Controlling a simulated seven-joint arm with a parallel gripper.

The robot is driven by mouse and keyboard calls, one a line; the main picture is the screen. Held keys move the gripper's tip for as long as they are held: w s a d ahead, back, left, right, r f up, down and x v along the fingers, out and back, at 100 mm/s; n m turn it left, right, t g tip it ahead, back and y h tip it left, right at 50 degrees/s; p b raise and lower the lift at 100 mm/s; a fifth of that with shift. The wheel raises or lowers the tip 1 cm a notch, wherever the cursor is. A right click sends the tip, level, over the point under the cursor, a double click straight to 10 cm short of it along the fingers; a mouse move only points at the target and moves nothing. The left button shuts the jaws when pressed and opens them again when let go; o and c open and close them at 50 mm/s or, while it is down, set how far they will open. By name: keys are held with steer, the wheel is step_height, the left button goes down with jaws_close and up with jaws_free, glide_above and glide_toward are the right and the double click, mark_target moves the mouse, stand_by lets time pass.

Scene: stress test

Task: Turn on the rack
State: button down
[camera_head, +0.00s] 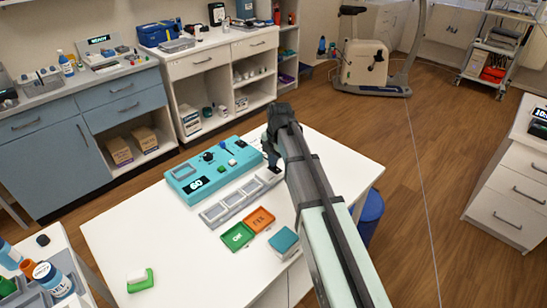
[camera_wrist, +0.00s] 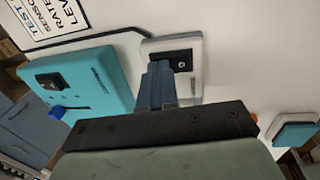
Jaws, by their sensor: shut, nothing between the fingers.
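A light grey rack (camera_head: 207,217) with several square white panels lies on the white table, in front of a teal console. Its right end, by my gripper, carries a dark switch plate with a small round light-coloured spot; the plate (camera_wrist: 183,61) shows clearly in the wrist view. My gripper (camera_head: 270,152) is shut and empty over that end of the rack. In the wrist view my gripper's fingers (camera_wrist: 157,75) point at the rack end, just left of the spot. I cannot tell whether they touch it. The switch's on or off state is unclear.
A green tray (camera_head: 237,237), an orange tray (camera_head: 260,219) and a teal box (camera_head: 284,241) lie in front. A green-and-white tool (camera_head: 140,280) lies front left.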

steer(key=shift+f, duration=0.2)
stand_by(0.3)
steer(key=shift+s+d, duration=0.1)
steer(key=shift+s+d+r, duration=0.2)
steer(key=shift+s+d, duration=0.2)
steer(key=shift+s, duration=0.05)
steer(key=shift+r, duration=0.1)
stand_by(0.3)
step_height(320, 180, up, 14)
steer(key=s+d, duration=0.1)
steer(key=shift+s+d+f, duration=0.15)
steer(key=shift+d+f, duration=0.05)
stand_by(0.4)
